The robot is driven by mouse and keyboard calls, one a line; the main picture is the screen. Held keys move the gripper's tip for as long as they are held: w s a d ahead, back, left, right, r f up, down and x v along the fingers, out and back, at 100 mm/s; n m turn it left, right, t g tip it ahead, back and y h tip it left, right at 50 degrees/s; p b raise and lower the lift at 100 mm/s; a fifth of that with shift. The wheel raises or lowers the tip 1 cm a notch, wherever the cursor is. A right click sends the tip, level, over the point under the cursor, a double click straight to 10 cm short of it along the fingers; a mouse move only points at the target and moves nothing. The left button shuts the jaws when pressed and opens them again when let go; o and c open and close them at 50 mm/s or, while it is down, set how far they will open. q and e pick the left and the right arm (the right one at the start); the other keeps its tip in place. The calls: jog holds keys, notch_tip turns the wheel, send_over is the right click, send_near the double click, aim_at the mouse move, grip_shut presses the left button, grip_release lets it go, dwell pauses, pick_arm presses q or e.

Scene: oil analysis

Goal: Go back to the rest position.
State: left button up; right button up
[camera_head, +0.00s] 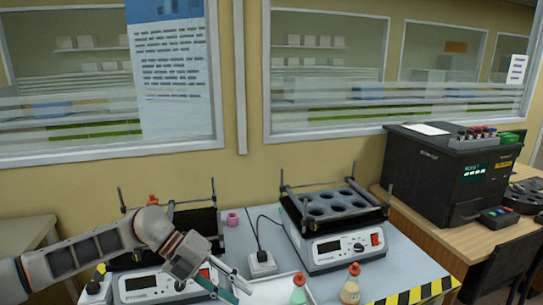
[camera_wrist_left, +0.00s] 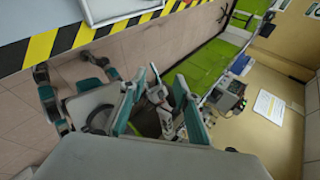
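My left arm comes in from the left in the head view, over the front of the left shaker (camera_head: 150,287). My left gripper (camera_head: 240,287) is at the lower middle, between the two shakers and near the white tray (camera_head: 268,291). Its fingers are apart with nothing seen between them. In the left wrist view, the left gripper (camera_wrist_left: 160,82) also has spread fingers, with the floor and other parts behind the gap. My right gripper is not seen in either view.
A right shaker (camera_head: 340,247) with an empty round-holed rack stands on the grey table. A white power socket (camera_head: 262,264) lies between the shakers. A black analyser (camera_head: 440,175) stands on the right wooden table.

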pick_arm(q)
jog(key=s+d+r+n+t+h, duration=0.1)
jog(key=s+d+n+t+h, duration=0.15)
jog(key=d+h, duration=0.35)
jog(key=s+d+r+n+t+h, duration=0.1)
jog(key=s+d+n+t+h, duration=0.2)
jog(key=d, duration=0.4)
jog(key=a+f+n+t+y, duration=1)
jog(key=a+f+n+t, duration=0.25)
jog(key=n, duration=0.75)
jog(key=s+a+f+n+g+y, duration=0.5)
jog(key=s+a+f, duration=0.7)
jog(key=s+f, duration=0.3)
notch_tip(320, 180, down, 2)
jog(key=shift+a+f+n+y, duration=0.1)
jog(key=shift+a+n+y, duration=0.05)
jog(key=shift+n+y, duration=0.6)
jog(key=shift+o, duration=0.6)
